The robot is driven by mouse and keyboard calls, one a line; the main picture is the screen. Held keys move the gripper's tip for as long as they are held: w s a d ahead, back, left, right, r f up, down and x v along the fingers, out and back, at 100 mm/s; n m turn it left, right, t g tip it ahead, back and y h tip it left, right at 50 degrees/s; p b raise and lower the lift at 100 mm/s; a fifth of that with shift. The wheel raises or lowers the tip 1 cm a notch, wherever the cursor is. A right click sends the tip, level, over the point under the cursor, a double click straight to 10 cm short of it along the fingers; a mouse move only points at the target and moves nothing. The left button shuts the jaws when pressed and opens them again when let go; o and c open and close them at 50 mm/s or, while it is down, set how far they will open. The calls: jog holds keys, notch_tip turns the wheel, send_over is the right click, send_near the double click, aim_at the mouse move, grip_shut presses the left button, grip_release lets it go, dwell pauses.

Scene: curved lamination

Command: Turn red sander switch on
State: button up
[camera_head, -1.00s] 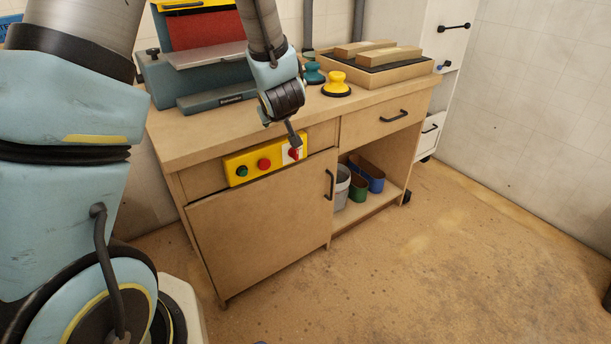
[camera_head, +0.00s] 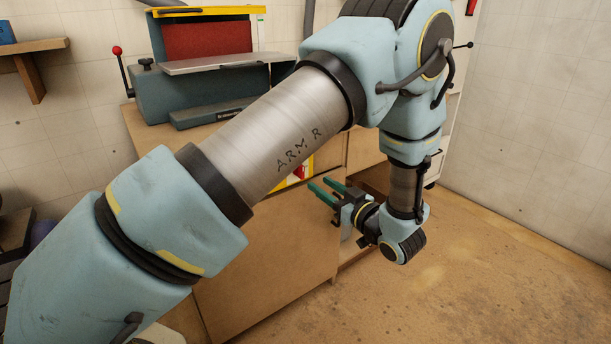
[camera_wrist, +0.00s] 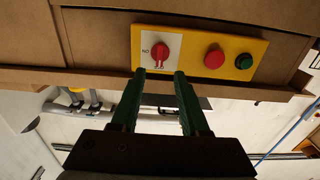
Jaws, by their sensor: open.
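The red switch (camera_wrist: 160,51) sits on a white plate marked with lettering, at one end of a yellow control panel (camera_wrist: 205,30) in the wrist view. In the head view my arm hides most of the panel, and only a bit of the red switch (camera_head: 300,172) shows. My gripper (camera_wrist: 160,76) is open and empty, its two green fingers pointing at the panel. In the wrist view the switch lies just beyond the fingertips, between their lines. I cannot tell if they touch. In the head view my gripper (camera_head: 323,188) is in front of the cabinet, to the right of the switch.
A red button (camera_wrist: 214,59) and a green button (camera_wrist: 243,61) share the panel. The sander (camera_head: 207,40) with its red belt stands on the wooden cabinet (camera_head: 270,265). The floor at the right (camera_head: 480,280) is clear.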

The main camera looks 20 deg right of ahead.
jog(key=w+a, duration=0.1)
jog(key=w, duration=0.6)
jog(key=shift+a, duration=0.2)
jog(key=shift+c, duration=0.3)
grip_shut()
